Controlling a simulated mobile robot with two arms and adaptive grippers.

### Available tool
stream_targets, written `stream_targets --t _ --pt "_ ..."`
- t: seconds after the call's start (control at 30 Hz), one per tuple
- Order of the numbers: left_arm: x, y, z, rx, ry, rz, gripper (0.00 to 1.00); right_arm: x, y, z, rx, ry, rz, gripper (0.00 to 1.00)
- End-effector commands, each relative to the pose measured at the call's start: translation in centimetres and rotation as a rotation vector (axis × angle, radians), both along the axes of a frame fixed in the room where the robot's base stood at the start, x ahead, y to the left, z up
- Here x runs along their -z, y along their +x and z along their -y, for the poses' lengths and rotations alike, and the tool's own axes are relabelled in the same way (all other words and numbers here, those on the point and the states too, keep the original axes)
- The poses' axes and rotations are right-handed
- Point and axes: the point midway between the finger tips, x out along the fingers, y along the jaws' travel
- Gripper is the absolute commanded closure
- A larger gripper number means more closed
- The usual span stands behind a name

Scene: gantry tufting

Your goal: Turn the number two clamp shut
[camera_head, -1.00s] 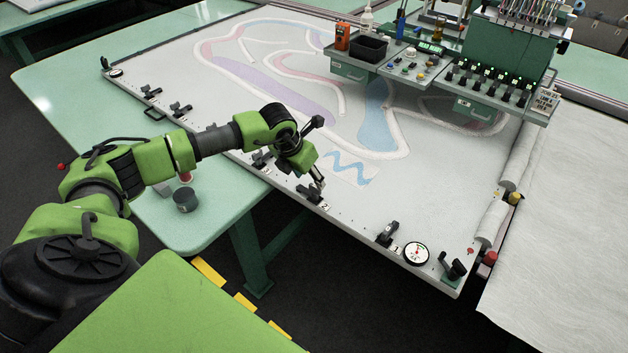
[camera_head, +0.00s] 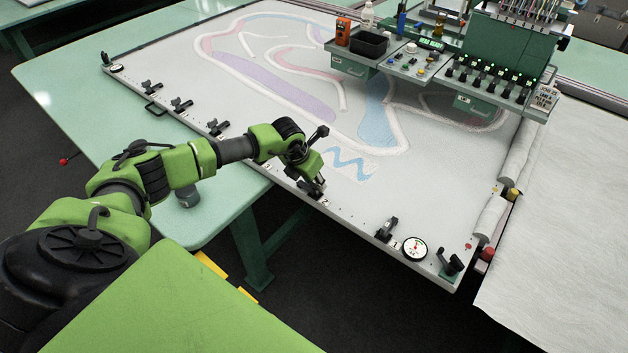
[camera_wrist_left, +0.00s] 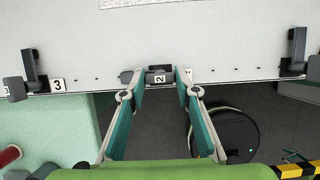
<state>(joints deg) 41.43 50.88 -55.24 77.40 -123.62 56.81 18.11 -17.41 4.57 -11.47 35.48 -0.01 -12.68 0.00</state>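The number two clamp (camera_head: 310,190) is a small black clamp on the near edge of the white frame. In the left wrist view, the clamp (camera_wrist_left: 155,77) is a dark bar running along the edge by a "2" label, partly covered by a finger. Clamps three (camera_wrist_left: 32,70) and one (camera_wrist_left: 297,50) show levers pointing inward across the frame. My left gripper (camera_head: 319,182) is at the number two clamp. Its fingers (camera_wrist_left: 158,76) are spread, with the clamp's middle between them. I cannot tell whether they touch it. My right gripper is not in view.
The white frame (camera_head: 250,110) carries more clamps along its near edge. A round gauge (camera_head: 415,248) and a corner clamp (camera_head: 450,264) sit right of clamp one. The green tufting head (camera_head: 500,60) stands at the back. A grey cup (camera_head: 188,197) stands on the green table under my arm.

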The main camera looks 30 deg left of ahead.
Motion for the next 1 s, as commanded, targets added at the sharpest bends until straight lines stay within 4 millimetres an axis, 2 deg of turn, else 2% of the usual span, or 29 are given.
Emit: stream_targets --t 0.17,0.37,0.57,1.0 --pt "0.0 0.0 0.0 0.006 -0.001 0.000 0.93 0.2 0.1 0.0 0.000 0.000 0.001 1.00" --pt "0.3 0.1 0.0 0.058 -0.001 0.002 0.93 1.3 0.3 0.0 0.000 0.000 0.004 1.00" --pt "0.5 0.1 -0.2 0.182 0.000 0.003 0.93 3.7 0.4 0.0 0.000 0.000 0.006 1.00" --pt "0.6 0.3 -0.4 0.588 -0.001 0.005 0.93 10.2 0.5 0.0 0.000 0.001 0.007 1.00"
